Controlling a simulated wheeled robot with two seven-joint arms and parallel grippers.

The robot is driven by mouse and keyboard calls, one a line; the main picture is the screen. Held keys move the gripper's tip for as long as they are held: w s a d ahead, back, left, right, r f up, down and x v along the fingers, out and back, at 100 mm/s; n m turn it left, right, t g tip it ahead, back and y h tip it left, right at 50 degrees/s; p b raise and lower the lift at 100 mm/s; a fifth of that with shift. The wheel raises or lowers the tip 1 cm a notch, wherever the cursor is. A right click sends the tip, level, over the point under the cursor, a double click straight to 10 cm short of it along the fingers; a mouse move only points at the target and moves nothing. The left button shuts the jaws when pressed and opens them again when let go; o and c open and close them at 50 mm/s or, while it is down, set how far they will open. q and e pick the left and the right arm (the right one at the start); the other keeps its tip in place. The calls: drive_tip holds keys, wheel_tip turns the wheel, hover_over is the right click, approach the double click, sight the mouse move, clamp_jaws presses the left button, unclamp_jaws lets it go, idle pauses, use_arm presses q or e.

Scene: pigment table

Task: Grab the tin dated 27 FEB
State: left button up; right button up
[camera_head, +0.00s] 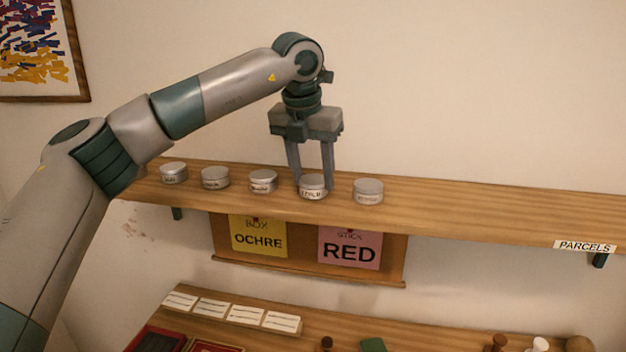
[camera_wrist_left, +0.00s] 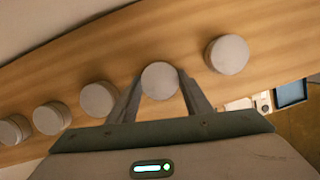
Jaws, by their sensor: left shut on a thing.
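Several round silver tins with pale labels stand in a row on the wooden shelf. My left gripper (camera_head: 312,180) points straight down and is shut on the fourth tin from the left (camera_head: 312,191), with one finger on each side. This tin also shows between the fingers in the left wrist view (camera_wrist_left: 160,80). It appears to be at shelf level; I cannot tell whether it is lifted. The label dates are too small to read, so I cannot tell which tin is dated 27 FEB. The other tins are the first (camera_head: 173,173), second (camera_head: 215,178), third (camera_head: 263,181) and rightmost (camera_head: 368,191). My right gripper is not in view.
The wooden shelf (camera_head: 470,215) is clear to the right, up to a PARCELS label (camera_head: 585,246). Below hangs a board with a yellow OCHRE note (camera_head: 258,238) and a pink RED note (camera_head: 349,249). A lower table (camera_head: 330,315) holds white cards (camera_head: 245,313).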

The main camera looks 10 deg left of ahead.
sight(318, 178)
use_arm(q)
drive_tip(key=shift+r+b, duration=0.3)
drive_tip(key=shift+r, duration=0.1)
drive_tip(key=r, duration=0.1)
drive_tip(key=r+b, duration=0.2)
drive_tip(key=shift+d+r, duration=0.1)
drive_tip(key=shift+d, duration=0.15)
drive_tip(key=s+d+r+b, duration=0.1)
drive_tip(key=d+r+b, duration=0.1)
drive_tip(key=d+r, duration=0.5)
drive_tip(key=d, duration=0.4)
drive_tip(key=shift+s, duration=0.2)
